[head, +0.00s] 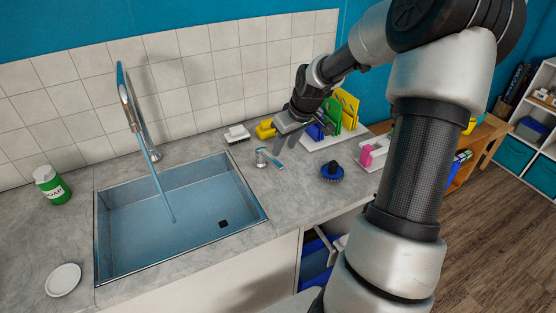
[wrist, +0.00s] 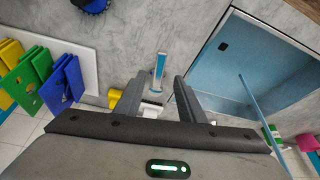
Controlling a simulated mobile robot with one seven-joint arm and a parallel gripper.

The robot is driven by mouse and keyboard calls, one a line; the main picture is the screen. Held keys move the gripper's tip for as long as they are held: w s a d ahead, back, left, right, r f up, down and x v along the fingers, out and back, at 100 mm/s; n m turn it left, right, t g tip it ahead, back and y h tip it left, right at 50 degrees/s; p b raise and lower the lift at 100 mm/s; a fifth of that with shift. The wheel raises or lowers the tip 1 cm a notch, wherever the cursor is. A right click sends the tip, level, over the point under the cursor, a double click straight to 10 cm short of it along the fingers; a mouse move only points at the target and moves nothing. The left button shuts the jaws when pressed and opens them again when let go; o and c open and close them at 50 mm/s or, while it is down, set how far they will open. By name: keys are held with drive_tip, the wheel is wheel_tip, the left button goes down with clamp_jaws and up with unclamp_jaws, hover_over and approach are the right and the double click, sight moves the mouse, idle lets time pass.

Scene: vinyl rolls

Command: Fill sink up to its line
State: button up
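The sink (head: 150,240) is a blue-tinted rectangular basin set in the grey counter, with a dark square drain (head: 223,223). A tall metal faucet (head: 130,108) stands behind it, and a thin blue stream (head: 160,190) runs from it into the basin. I cannot make out a fill line or tell the water depth. A small metal tap lever with a blue handle (head: 266,156) stands on the counter right of the sink. My gripper (head: 287,146) is open above and just behind the lever. In the wrist view the lever (wrist: 158,72) shows between the spread fingers (wrist: 156,88), apparently untouched.
A white brush (head: 237,133) and yellow item (head: 265,129) lie near the tiled wall. Colored boards (head: 346,108) stand in a white rack behind my gripper. A blue round brush (head: 332,172) sits to the right. A green soap bottle (head: 50,184) and white dish (head: 63,279) are left.

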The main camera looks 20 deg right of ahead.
sight(277, 162)
drive_tip(key=x, duration=0.8)
drive_tip(key=shift+f, duration=0.15)
clamp_jaws()
